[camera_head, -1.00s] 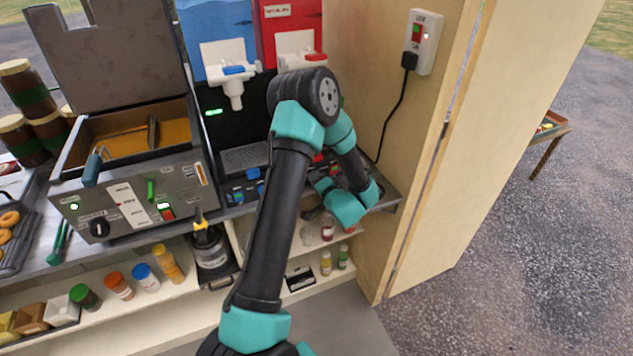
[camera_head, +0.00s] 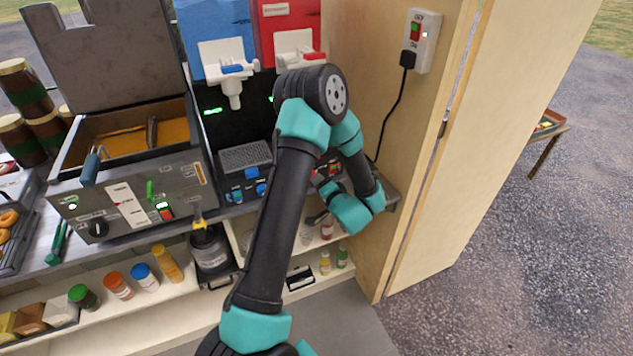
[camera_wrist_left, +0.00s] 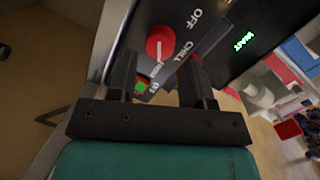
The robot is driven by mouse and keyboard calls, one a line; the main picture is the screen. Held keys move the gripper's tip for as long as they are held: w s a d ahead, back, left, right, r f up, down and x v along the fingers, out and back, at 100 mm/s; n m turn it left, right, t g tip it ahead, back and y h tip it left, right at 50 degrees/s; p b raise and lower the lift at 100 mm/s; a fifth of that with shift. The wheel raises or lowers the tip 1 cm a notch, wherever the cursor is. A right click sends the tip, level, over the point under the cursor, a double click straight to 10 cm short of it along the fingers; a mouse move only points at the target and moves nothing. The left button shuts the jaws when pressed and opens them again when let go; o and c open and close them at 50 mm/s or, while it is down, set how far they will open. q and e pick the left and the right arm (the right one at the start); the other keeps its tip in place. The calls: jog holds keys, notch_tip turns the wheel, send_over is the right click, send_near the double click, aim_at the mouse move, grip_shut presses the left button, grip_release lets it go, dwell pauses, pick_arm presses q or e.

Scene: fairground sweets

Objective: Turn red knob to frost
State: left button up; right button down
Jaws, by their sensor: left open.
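The red knob (camera_wrist_left: 160,43) sits on a dark control panel in the left wrist view. White words beside it read OFF and CHILL, and a third label lower down is partly hidden by a finger. A pale mark shows on the knob's face, but its exact setting is hard to tell. My left gripper (camera_wrist_left: 156,62) is open and empty, its two dark fingers reaching toward the panel just below the knob. The knob is not between the fingers. In the head view my left arm covers most of the red-sided machine (camera_head: 292,20). My right gripper is not in view.
A green-lit switch (camera_wrist_left: 142,88) lies between the fingers, and a green display (camera_wrist_left: 243,40) reads WAIT. A wooden wall with a power socket (camera_head: 422,42) and cable stands right of the machine. Bottles (camera_head: 325,262) stand on the shelf below. The blue-sided machine (camera_head: 215,20) adjoins on the left.

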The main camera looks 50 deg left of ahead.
pick_arm(q)
jog(key=v, duration=1.4)
jog(key=shift+w+d+f, duration=0.1)
jog(key=w+d+f+t+h, duration=0.2)
jog(key=d+f+t+h, duration=0.3)
jog(key=f+h, duration=0.75)
jog(key=s+d+f+n+g+h, duration=0.1)
jog(key=s+d+f+g+h, duration=0.6)
jog(key=s+d, duration=0.4)
notch_tip(320, 180, down, 2)
jog(key=shift+s+f+g, duration=0.1)
jog(key=shift+s+g, duration=0.1)
jog(key=shift+g, duration=0.5)
